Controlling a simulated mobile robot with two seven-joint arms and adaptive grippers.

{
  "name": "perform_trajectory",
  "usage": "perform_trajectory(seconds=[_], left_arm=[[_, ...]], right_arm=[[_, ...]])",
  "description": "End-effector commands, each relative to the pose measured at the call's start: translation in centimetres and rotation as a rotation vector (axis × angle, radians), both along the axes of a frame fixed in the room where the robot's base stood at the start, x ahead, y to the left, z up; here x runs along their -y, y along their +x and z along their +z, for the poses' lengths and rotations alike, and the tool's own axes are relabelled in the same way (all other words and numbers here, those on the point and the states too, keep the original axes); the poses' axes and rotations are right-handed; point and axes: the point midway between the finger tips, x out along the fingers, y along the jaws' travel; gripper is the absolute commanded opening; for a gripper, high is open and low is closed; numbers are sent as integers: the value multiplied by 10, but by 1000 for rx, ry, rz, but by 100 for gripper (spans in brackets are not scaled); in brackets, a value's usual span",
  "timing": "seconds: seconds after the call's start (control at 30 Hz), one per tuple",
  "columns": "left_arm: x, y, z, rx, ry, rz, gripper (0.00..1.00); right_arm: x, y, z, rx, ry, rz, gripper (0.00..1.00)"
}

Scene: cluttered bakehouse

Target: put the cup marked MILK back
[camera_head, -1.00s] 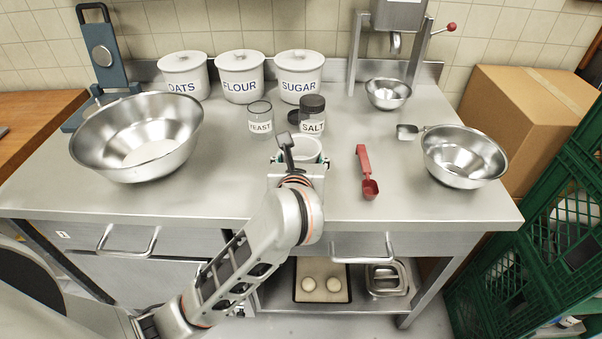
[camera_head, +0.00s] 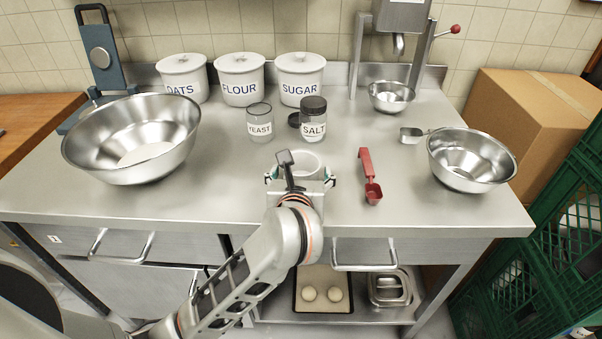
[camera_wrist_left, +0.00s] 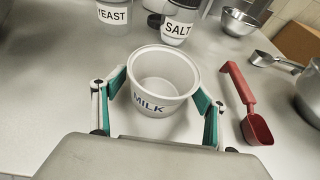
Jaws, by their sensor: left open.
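The white cup marked MILK (camera_wrist_left: 163,88) appears upright and empty on the steel worktop, near its front edge. In the head view the cup (camera_head: 306,162) is partly hidden behind my left gripper (camera_head: 300,178). My left gripper (camera_wrist_left: 158,105) is open, with one green-padded finger on each side of the cup. The wrist view shows a small gap beside the right finger; contact at the left finger is hard to tell. The cup's base is partly hidden. My right gripper is not in view.
The YEAST glass (camera_head: 260,122) and SALT jar (camera_head: 313,120) stand behind the cup. A red scoop (camera_head: 370,178) lies to its right. Large steel bowls (camera_head: 135,140) and (camera_head: 470,160) stand at either side. OATS, FLOUR and SUGAR canisters (camera_head: 240,80) line the back.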

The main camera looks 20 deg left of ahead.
Motion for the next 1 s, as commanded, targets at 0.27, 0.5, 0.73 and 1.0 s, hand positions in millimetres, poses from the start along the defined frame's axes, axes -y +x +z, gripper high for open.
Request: perform_trajectory(seconds=[0.27, 0.5, 0.73, 1.0], left_arm=[[3, -8, 10, 0, -2, -1, 72], [14, -51, 30, 0, -3, -3, 72], [23, -89, 44, -2, -1, -2, 72], [27, -107, 49, -1, -1, -1, 72]], right_arm=[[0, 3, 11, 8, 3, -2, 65], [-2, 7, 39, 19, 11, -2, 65], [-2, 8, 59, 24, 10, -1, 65], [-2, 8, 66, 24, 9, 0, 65]])
